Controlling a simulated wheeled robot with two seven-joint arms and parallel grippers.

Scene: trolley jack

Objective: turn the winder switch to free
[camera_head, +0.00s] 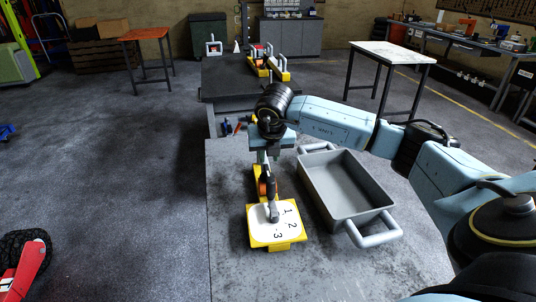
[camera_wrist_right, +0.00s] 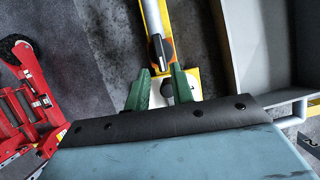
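The yellow winder (camera_head: 261,239) stands on the grey bench, with a white plate (camera_head: 289,233) numbered 1, 2, 3 at its near end. A grey round-ended lever (camera_head: 273,212) lies over the plate. In the right wrist view a black switch knob (camera_wrist_right: 161,49) with a light pointer mark sits on the yellow body. My right gripper (camera_wrist_right: 162,88) is above the winder. Its green fingers are apart on either side of the grey round end, with no clear contact on the switch. In the head view my arm partly hides the winder's far part. My left gripper is out of view.
A grey tray (camera_head: 310,184) with two handles stands close to the right of the winder. A second bench (camera_head: 222,78) with yellow equipment is behind. A red jack (camera_head: 24,271) is on the floor at left. The bench's near part is clear.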

